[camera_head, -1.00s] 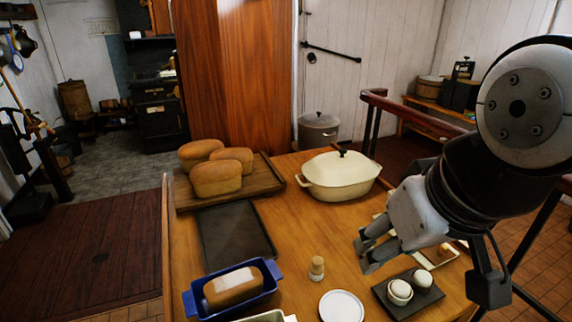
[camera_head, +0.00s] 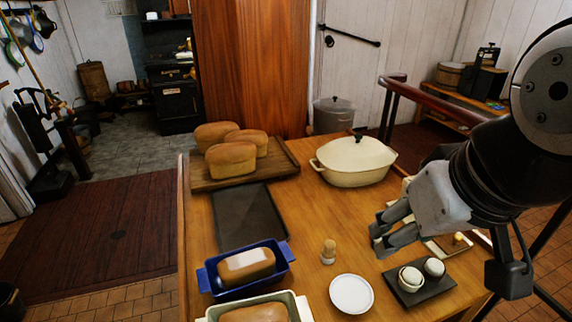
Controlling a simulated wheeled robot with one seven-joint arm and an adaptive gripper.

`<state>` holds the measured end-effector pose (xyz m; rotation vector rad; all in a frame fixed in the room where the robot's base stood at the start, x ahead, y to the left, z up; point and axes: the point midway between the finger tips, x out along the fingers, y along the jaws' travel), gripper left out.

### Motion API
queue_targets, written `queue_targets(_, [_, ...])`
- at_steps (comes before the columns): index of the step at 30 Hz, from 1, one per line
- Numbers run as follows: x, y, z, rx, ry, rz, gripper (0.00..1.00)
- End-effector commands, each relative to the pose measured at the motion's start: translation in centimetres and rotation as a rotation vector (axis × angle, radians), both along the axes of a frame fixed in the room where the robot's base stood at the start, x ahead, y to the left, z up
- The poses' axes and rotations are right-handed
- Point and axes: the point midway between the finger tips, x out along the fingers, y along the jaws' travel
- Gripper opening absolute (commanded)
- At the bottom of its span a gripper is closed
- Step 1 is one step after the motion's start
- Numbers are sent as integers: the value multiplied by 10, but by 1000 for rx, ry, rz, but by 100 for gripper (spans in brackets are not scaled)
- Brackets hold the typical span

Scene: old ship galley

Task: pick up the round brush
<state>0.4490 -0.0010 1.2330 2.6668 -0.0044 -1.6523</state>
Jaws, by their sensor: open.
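The round brush (camera_head: 328,251) stands upright on the wooden table (camera_head: 305,205), between the blue loaf dish and the white plate. It is small, with a wooden top and a paler lower part. My gripper (camera_head: 379,237) is open and empty above the table, to the right of the brush in the picture. Its fingers point left and do not touch the brush.
A white plate (camera_head: 352,294), a dark tray (camera_head: 443,287) with two small cups, a blue loaf dish (camera_head: 285,253) and a cream dish (camera_head: 303,306) surround the brush. A cream lidded pot (camera_head: 350,176), a dark baking tray (camera_head: 247,218) and a breadboard (camera_head: 284,166) stand farther back.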

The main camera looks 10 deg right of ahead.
Motion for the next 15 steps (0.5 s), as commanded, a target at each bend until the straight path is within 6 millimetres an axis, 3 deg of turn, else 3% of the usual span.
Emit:
queue_targets(9, [3,-1,0,-21,10,18,50])
queue_targets(15, [30,-6,-2,-176,88,174,50])
